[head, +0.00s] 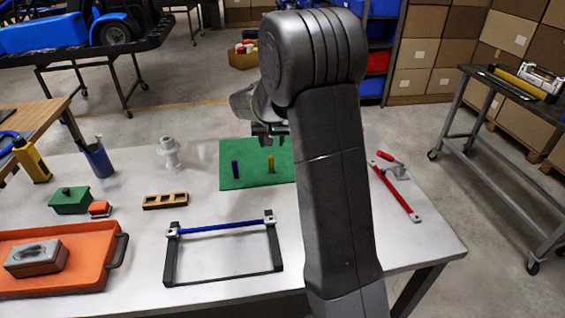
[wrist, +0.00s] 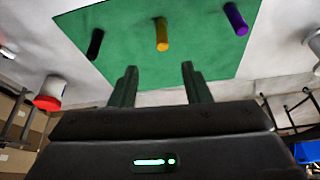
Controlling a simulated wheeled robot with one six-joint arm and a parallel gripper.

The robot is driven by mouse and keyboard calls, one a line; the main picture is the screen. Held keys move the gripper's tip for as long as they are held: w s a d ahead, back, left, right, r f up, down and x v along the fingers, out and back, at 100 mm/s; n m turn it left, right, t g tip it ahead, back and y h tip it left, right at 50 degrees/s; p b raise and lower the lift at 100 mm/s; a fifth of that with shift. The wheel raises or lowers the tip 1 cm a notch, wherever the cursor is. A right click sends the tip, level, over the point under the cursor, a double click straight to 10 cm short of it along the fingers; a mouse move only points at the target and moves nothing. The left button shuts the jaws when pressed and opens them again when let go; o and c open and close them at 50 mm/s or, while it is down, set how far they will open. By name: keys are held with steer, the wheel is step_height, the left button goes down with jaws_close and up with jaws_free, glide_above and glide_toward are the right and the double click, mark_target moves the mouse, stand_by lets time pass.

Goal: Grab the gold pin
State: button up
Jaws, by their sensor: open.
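The gold pin (head: 271,163) stands upright on a green mat (head: 228,151) on the table. It also shows in the wrist view (wrist: 162,35), in the middle of the mat, between a purple pin (wrist: 236,19) and a black pin (wrist: 95,44). In the head view the purple pin (head: 235,169) stands left of the gold one; the black pin is hidden there. My gripper (wrist: 158,72) is open and empty. Its fingers point toward the mat, with the gold pin beyond and roughly between the fingertips, not touching. In the head view my gripper (head: 268,138) is above and behind the gold pin.
A black frame with a blue bar (head: 222,227) lies in front of the mat. A wooden block with holes (head: 165,201) and a white stand (head: 170,155) are to the left. A red-handled clamp (head: 395,188) lies right of my arm. An orange tray (head: 82,284) is front left.

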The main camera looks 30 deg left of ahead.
mark_target(271, 158)
steer(key=p+x, duration=0.1)
steer(key=x, duration=0.6)
steer(key=shift+f, duration=0.35)
steer(key=shift+p+x, duration=0.85)
steer(key=shift+x, duration=1.85)
steer(key=shift+s, duration=0.15)
jaws_close()
